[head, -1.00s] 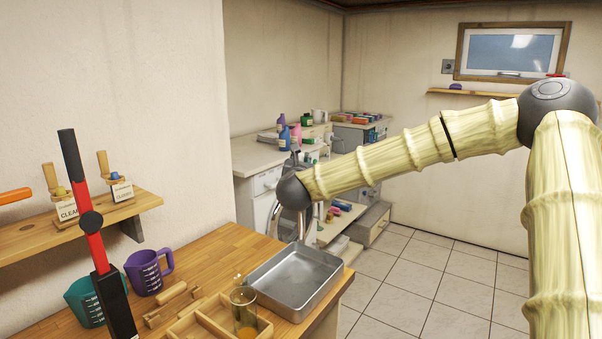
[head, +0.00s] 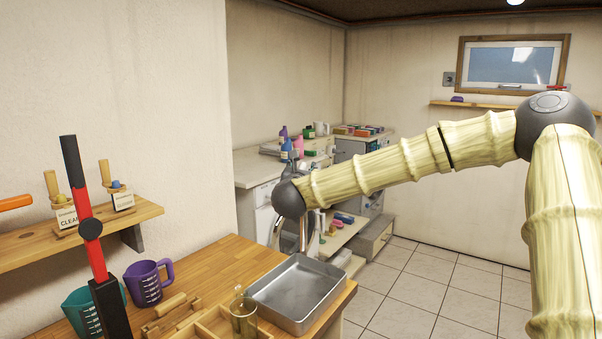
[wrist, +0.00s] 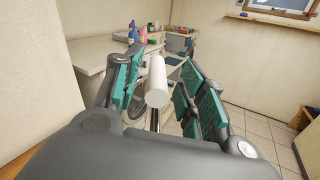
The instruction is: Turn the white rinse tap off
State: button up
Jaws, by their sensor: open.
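In the wrist view my gripper (wrist: 162,66) is open, with its teal-padded fingers spread to either side. A white cylinder (wrist: 156,82), which looks like the handle of the white rinse tap, stands between the fingers. Gaps show on both sides of it, and neither pad visibly touches it. A thin metal stem (wrist: 155,119) shows below it. Whether the tap is on or off cannot be told. In the head view my wrist's dark round joint hides most of the gripper and the handle; a shiny metal upright (head: 303,232) shows below the joint.
Purple (head: 148,283) and teal (head: 82,311) measuring jugs stand left. A wall shelf (head: 80,232) holds labelled wooden pieces. Bottles stand on the far counter (head: 258,167). Tiled floor is clear at right.

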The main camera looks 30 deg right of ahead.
jog(key=shift+a+f, duration=0.1)
jog(key=shift+a, duration=0.05)
jog(key=v, duration=1.1)
jog(key=shift+s+a, duration=0.25)
jog(key=shift+s, duration=0.1)
